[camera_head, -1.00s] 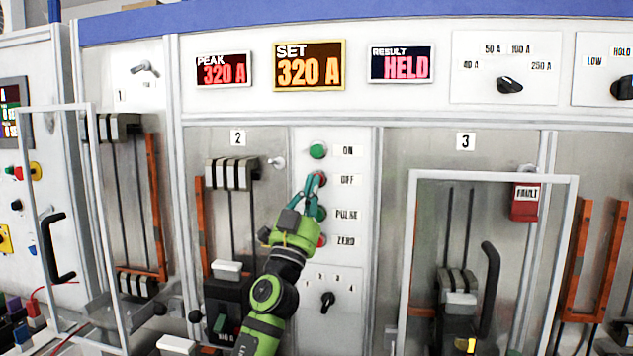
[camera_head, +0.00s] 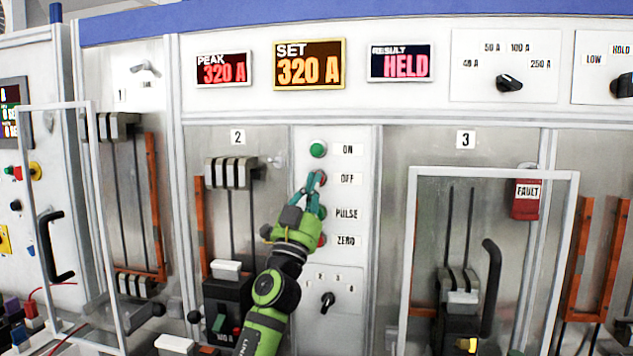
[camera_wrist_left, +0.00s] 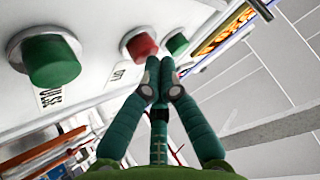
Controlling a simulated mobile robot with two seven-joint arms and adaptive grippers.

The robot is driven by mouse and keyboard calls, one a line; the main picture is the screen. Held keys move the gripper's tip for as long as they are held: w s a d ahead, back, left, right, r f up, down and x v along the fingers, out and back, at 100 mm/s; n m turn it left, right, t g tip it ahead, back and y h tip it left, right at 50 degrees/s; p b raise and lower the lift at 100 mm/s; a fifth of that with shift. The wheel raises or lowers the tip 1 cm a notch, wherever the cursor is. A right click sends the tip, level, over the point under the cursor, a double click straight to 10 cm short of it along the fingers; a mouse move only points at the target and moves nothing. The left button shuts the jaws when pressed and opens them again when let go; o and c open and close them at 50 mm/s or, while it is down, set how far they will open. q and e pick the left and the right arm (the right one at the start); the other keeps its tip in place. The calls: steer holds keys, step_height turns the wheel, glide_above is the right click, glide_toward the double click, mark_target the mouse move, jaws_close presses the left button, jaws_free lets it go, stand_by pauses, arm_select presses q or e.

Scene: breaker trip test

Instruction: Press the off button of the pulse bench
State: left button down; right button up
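The red OFF button (camera_head: 320,179) sits second from the top in the pulse bench's button column (camera_head: 333,200), beside its OFF label. In the left wrist view the red button (camera_wrist_left: 142,46) shows just beyond the fingertips. My left gripper (camera_head: 314,178) has its green fingers together and empty, with the tips at the OFF button. In the wrist view the left gripper's tips (camera_wrist_left: 158,68) overlap the button's lower edge, and I cannot tell whether they touch it. My right gripper is not in view.
The green ON button (camera_head: 317,149) is above; the green PULSE button (camera_wrist_left: 50,60) and red ZERO button (camera_head: 322,240) are below, partly behind my gripper. A selector knob (camera_head: 327,301) is lower. The RESULT display (camera_head: 401,63) reads HELD. A framed door (camera_head: 412,260) stands to the right.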

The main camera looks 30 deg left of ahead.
arm_select(q)
steer(key=shift+w, duration=0.25)
stand_by(0.6)
steer(key=shift+s+d+p, duration=0.15)
steer(key=shift+s+p, duration=0.4)
steer(key=shift+s, duration=0.3)
steer(key=s+p, duration=0.1)
steer(key=s, duration=0.1)
steer(key=s+d+p, duration=0.1)
steer(key=s+p, duration=0.1)
steer(key=shift+s+d, duration=0.15)
steer(key=shift+s, duration=0.25)
stand_by(0.5)
